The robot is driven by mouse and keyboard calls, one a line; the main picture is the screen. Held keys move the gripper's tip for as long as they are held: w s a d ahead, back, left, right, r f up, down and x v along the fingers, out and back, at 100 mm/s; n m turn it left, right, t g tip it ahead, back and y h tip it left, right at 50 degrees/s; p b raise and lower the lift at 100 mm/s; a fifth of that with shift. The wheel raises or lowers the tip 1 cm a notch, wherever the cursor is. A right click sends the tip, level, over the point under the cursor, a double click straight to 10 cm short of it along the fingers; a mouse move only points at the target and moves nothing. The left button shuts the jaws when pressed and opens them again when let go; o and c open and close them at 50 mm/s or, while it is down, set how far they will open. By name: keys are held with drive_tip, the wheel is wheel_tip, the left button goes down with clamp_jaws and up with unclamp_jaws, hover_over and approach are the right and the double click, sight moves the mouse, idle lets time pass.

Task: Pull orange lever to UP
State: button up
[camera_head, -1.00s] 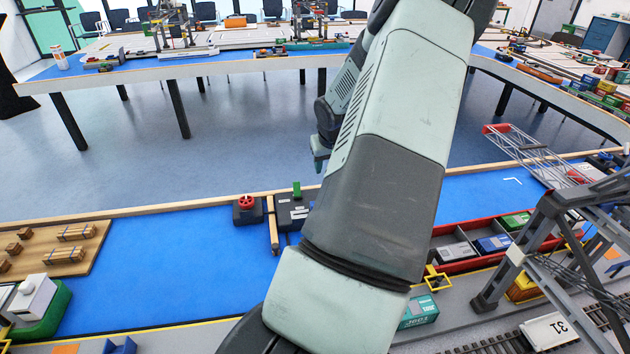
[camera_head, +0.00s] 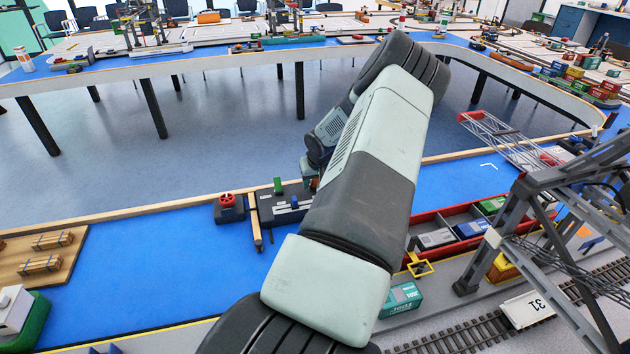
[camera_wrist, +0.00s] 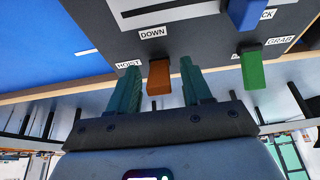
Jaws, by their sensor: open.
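The orange lever (camera_wrist: 158,78) stands on a dark control panel (camera_wrist: 205,35) in the wrist view, beside the labels HOIST and DOWN. My gripper (camera_wrist: 160,64) is open, with one green finger on each side of the lever. Gaps show between the lever and both fingers. The UP label is not visible. In the head view, the control panel (camera_head: 268,208) sits at the far edge of the blue table, partly behind my arm. The orange lever cannot be made out clearly there.
A green lever (camera_wrist: 252,68) marked GRAB and a blue lever (camera_wrist: 247,12) stand close by on the panel. A red knob box (camera_head: 228,206) is left of the panel. A red barge (camera_head: 455,240) and a grey gantry crane (camera_head: 540,215) stand to the right.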

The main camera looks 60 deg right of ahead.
clamp_jaws()
idle(0.3)
